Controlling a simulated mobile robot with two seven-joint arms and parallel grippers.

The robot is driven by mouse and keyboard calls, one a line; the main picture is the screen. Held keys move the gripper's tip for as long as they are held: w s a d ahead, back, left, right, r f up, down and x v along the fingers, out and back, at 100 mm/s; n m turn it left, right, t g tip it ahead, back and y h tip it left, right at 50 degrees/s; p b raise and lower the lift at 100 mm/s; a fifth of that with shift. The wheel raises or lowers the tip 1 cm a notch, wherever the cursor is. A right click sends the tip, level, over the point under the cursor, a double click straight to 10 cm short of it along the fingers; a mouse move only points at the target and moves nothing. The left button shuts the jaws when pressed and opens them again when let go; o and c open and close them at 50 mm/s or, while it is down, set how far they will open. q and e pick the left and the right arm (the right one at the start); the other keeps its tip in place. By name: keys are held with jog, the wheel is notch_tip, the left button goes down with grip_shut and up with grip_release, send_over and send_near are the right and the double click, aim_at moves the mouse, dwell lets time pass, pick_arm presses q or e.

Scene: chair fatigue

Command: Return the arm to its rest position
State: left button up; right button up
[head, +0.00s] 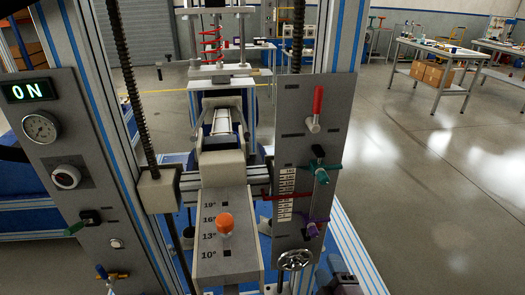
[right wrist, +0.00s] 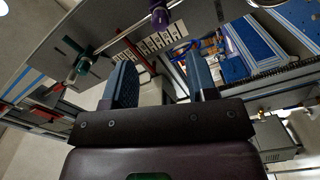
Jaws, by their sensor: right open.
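My right gripper (head: 338,272) shows in the head view at the bottom edge, low and in front of the right grey panel (head: 312,150), beside the round metal handwheel (head: 294,259). In the right wrist view the two blue-grey fingers of the right gripper (right wrist: 160,62) stand wide apart with nothing between them. The scale on the panel (right wrist: 150,45) shows beyond the fingertips. My left gripper cannot be made out in the head view.
The test machine fills the left and middle. Its right panel carries a red lever (head: 317,105), a teal knob (head: 320,167) and a purple knob (head: 312,228). An orange knob (head: 225,222) sits on the angle block. Open floor (head: 440,190) lies to the right, with tables farther back.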

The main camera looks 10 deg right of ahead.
jog(key=s+d+f+m+g, duration=0.1)
jog(key=s+f+m+g, duration=0.2)
jog(key=s+f+m, duration=0.2)
jog(key=s+d+f+m+g+y, duration=0.1)
jog(key=s+d+f+m+g, duration=0.1)
jog(key=s+f+m+g, duration=0.2)
jog(key=s+f+m, duration=0.1)
jog(key=s+m, duration=0.2)
jog(key=s, duration=0.2)
jog(key=shift+s+d+f, duration=0.3)
jog(key=shift+s+f, duration=0.05)
dwell(0.9)
